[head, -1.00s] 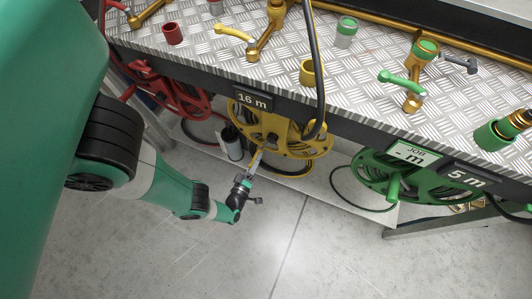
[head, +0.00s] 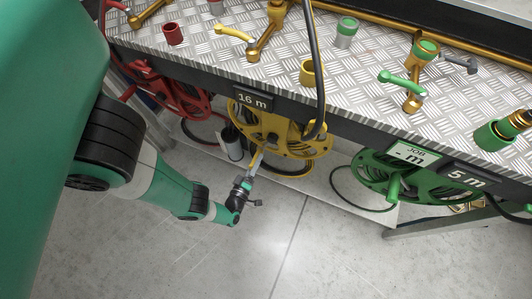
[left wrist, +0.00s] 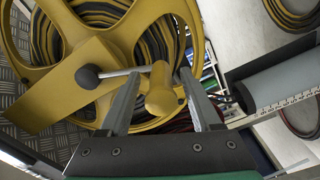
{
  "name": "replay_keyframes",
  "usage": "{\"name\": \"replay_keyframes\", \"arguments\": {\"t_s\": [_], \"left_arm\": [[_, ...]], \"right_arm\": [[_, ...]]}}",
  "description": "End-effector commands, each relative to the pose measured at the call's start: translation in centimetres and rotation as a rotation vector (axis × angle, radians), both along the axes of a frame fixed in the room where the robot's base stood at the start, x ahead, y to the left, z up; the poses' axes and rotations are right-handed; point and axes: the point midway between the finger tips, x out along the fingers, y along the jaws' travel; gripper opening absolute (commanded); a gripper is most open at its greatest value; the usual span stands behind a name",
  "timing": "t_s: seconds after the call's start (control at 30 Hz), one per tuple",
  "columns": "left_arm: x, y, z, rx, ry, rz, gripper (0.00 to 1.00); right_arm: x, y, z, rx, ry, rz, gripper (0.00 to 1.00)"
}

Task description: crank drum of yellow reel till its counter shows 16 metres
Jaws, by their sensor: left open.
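The yellow reel (head: 285,137) hangs under the front edge of the bench in the head view. Its counter (head: 252,98) reads 16 m. In the left wrist view the yellow drum (left wrist: 60,70) fills the upper left, with a crank arm and a yellow crank knob (left wrist: 161,92). My left gripper (head: 257,160) is at the lower front of the yellow reel. In the left wrist view its two fingers (left wrist: 163,98) are open, one on each side of the knob. I cannot tell whether either finger touches it. My right gripper is not in view.
A red reel (head: 180,95) hangs to the left and a green reel (head: 415,180) to the right, with a 5 m counter (head: 466,175). A black hose (head: 315,60) crosses the bench edge. A grey cylinder (head: 232,143) stands beside the yellow reel. The floor in front is clear.

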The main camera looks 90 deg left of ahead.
Motion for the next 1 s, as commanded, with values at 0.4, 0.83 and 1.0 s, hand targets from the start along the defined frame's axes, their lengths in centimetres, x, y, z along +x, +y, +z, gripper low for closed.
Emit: {"name": "replay_keyframes", "arguments": {"t_s": [0.4,0.83,1.0], "left_arm": [[-1.6,-3.5,0.0,-0.001,-0.001,-0.010,0.64],[-3.6,-7.1,0.0,0.002,0.004,-0.010,0.64],[-4.4,-8.8,-0.1,-0.002,0.007,-0.006,0.64]], "right_arm": [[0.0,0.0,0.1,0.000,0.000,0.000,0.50],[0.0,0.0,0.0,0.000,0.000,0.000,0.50],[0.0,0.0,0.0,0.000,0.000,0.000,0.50]]}}
